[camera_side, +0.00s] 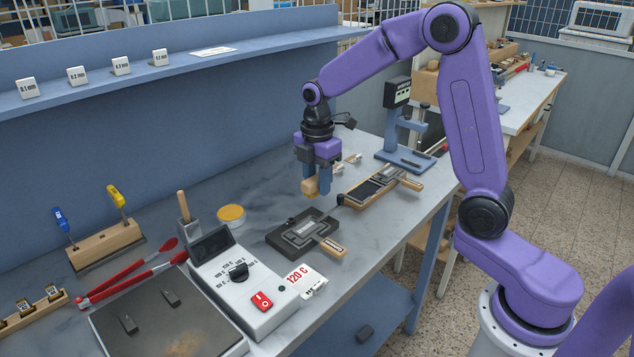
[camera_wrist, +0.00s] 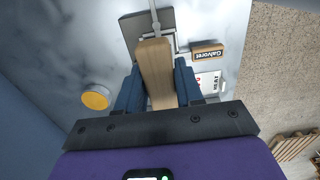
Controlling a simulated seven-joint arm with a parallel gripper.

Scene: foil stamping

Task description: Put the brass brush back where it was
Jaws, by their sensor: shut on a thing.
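My gripper (camera_side: 316,180) is above the middle of the marble-look bench and points down. Its blue fingers are shut on the brass brush (camera_side: 311,187), a light wooden block with a yellowish underside. In the wrist view the brush's wooden back (camera_wrist: 155,72) lies between the two fingers (camera_wrist: 158,92). The brush appears held clear of the bench. The bristles are mostly hidden. The spot it came from cannot be told from these frames.
Below my gripper lies a dark metal plate with a frame (camera_side: 302,236), with a labelled wooden block (camera_side: 332,248) beside it. A yellow-topped round tin (camera_side: 231,214) stands to the left. A wooden-edged tray (camera_side: 372,190) and blue stand (camera_side: 405,158) are to the right. The heater box (camera_side: 245,284) is in front.

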